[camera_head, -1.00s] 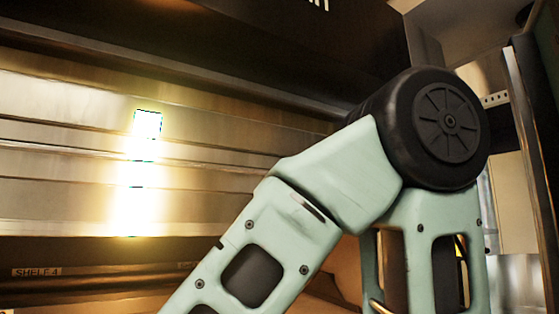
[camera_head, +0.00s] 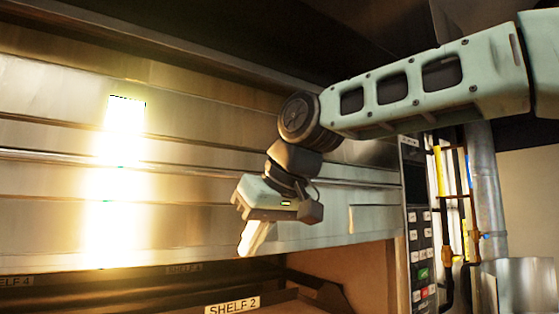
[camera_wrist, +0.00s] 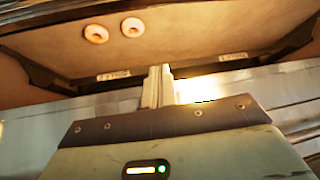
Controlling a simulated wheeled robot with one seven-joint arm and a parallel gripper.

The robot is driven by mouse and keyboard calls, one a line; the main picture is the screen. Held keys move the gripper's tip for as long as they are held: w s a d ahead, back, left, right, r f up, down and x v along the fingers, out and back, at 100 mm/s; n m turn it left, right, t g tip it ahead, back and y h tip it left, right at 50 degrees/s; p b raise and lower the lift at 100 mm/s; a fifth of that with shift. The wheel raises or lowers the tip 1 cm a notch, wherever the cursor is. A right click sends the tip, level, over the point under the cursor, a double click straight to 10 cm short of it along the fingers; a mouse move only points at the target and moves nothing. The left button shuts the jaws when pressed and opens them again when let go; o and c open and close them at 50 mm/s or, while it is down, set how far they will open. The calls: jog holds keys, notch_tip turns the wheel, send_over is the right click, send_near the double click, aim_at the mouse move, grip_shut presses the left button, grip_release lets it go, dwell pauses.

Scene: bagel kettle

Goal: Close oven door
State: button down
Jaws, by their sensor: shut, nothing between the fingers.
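The oven's steel front (camera_head: 215,150) has wide horizontal panels and a bright glare at left. Which panel is the oven door is not clear, but a dark opening (camera_head: 150,292) shows beneath the steel, so the oven stands at least partly open. My gripper (camera_head: 246,248) hangs in front of the lower steel panel, pointing down near its bottom edge. In the wrist view my fingers (camera_wrist: 158,84) are together and empty, with the opening beyond them. I cannot tell whether they touch the steel.
A shelf labelled SHELF 2 (camera_head: 232,305) shows in the opening. Two bagels (camera_wrist: 96,33) (camera_wrist: 132,27) lie on a tan surface inside. A control panel with buttons (camera_head: 420,255) is right of the opening, and pipes (camera_head: 487,190) stand further right.

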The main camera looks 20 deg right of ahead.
jog(key=w+d+r+m+t+p, duration=0.1)
jog(key=d+r+t, duration=0.15)
jog(key=r, duration=0.55)
jog(key=w+d+r+t+p, duration=0.1)
jog(key=d+r, duration=0.3)
jog(key=r, duration=0.5)
jog(key=d+r+m+t+p, duration=0.1)
jog(key=d+r, duration=0.2)
jog(key=r, duration=0.5)
jog(key=s+d+f+p+x, duration=0.1)
jog(key=f+p+x, duration=0.1)
jog(key=x, duration=1)
jog(key=shift+w+f+h+p, duration=0.15)
jog(key=shift+f+h+p, duration=0.25)
jog(key=shift+p, duration=0.4)
jog(key=shift+f, duration=0.15)
